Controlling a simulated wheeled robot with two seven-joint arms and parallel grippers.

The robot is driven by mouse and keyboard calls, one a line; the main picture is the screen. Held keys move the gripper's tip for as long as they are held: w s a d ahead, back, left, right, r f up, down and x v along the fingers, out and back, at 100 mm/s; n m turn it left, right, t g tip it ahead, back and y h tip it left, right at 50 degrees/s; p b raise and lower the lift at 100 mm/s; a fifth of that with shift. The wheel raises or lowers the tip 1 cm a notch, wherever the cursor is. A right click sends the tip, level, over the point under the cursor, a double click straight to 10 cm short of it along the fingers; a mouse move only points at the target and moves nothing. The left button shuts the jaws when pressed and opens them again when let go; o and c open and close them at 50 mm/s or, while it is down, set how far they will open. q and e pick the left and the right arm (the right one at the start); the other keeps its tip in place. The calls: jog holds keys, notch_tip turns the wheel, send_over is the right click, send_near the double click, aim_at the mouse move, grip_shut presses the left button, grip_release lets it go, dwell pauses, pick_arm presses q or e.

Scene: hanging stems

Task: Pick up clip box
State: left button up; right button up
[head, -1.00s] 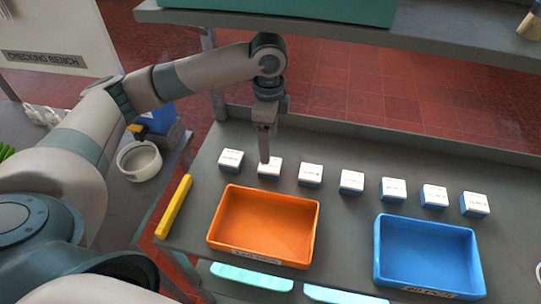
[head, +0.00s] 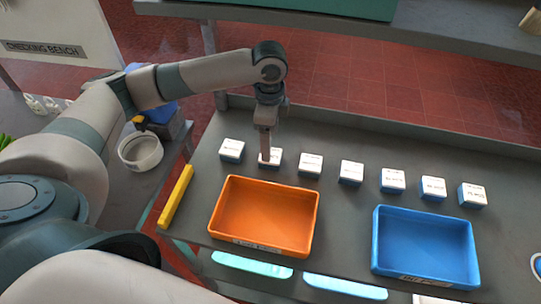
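Several small white-topped clip boxes with blue sides stand in a row along the back of the grey bench. My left gripper (head: 265,150) points straight down at the second box from the left (head: 271,157). Its fingers cover part of that box's top, and I cannot tell whether they are open or shut on it. The leftmost box (head: 232,150) and the third box (head: 310,165) stand free on either side. My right gripper is not in view.
An orange tray (head: 229,240) and a blue tray (head: 425,279) sit empty in front of the row. A yellow bar (head: 176,197) lies at the bench's left edge. A white round container (head: 140,152) stands on the side bench at left. A shelf (head: 440,40) runs above the back.

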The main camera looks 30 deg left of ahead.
pick_arm(q)
jog(key=shift+f, duration=1.25)
jog(key=shift+w+f+p, duration=0.1)
jog(key=shift+f+p, duration=0.65)
jog(key=shift+p, duration=0.25)
notch_tip(320, 180, down, 3)
jog(key=shift+w+p, duration=0.1)
jog(key=shift+p, duration=0.55)
jog(key=shift+f, duration=0.35)
jog(key=shift+c, duration=0.3)
jog(key=c, duration=1.1)
